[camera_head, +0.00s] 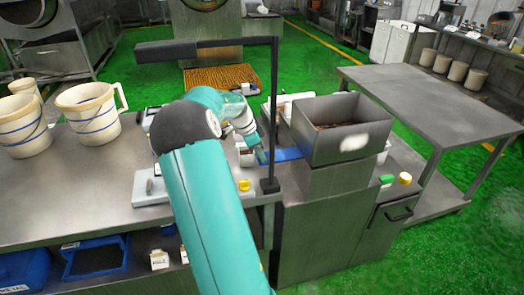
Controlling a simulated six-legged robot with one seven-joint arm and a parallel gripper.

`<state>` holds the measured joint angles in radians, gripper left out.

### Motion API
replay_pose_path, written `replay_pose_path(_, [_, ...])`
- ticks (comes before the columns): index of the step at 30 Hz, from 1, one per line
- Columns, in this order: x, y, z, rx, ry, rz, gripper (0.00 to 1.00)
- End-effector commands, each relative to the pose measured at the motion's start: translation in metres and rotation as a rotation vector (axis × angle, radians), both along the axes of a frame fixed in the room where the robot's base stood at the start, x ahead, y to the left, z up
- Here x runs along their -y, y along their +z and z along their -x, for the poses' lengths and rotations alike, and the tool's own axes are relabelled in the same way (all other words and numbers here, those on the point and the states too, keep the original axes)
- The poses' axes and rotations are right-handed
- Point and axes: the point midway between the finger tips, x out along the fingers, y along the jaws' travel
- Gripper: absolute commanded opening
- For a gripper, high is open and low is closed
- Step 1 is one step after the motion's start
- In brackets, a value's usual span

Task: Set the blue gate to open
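A flat blue piece, which looks like the blue gate (286,155), juts out to the left from below the metal hopper (340,145). My teal arm reaches forward over the bench from the bottom of the picture. My gripper (262,156) is at the left end of the blue piece, very near or touching it. The fingers are small and partly hidden, so I cannot tell whether they are shut on it.
A dark post with a crossbar (272,110) stands close to my arm's right. White buckets (90,113) stand on the left bench. Yellow (244,185) and green (386,180) pieces lie nearby. A bare steel table (430,95) is at right, with green floor around it.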

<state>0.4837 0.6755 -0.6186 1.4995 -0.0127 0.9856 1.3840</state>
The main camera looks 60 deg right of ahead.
Motion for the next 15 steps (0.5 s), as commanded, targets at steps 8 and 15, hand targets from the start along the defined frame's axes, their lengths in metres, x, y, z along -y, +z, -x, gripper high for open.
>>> replay_pose_path(8, [0.001,0.000,0.002,-0.002,-0.002,0.001,0.45])
replay_pose_path(15, [-0.005,0.024,-0.005,0.000,-0.001,0.005,0.45])
